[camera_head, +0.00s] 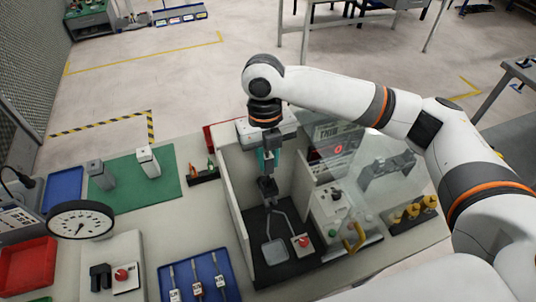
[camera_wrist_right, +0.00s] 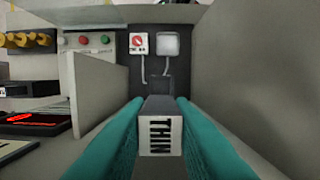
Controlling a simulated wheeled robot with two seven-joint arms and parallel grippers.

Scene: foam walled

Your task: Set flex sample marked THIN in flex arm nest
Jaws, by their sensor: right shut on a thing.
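My right gripper (camera_head: 267,166) is shut on the flex sample, a dark grey block whose white label reads THIN (camera_wrist_right: 160,136) in the right wrist view. Its teal fingers grip both sides. The gripper points down inside a walled bay, and the sample hangs above the dark floor. On that floor are a grey square pad (camera_head: 275,251) on a thin arm and a small box with a red knob (camera_head: 303,242). The pad also shows in the wrist view (camera_wrist_right: 168,44). I cannot tell for certain which part is the flex arm nest. My left gripper is not in view.
Pale walls (camera_head: 235,208) stand close around the gripper. A clear guard (camera_head: 362,160) and a yellow handle (camera_head: 354,238) are to the right. A blue tray (camera_head: 171,264) with several tagged tools and a green mat (camera_head: 126,194) with two blocks lie to the left.

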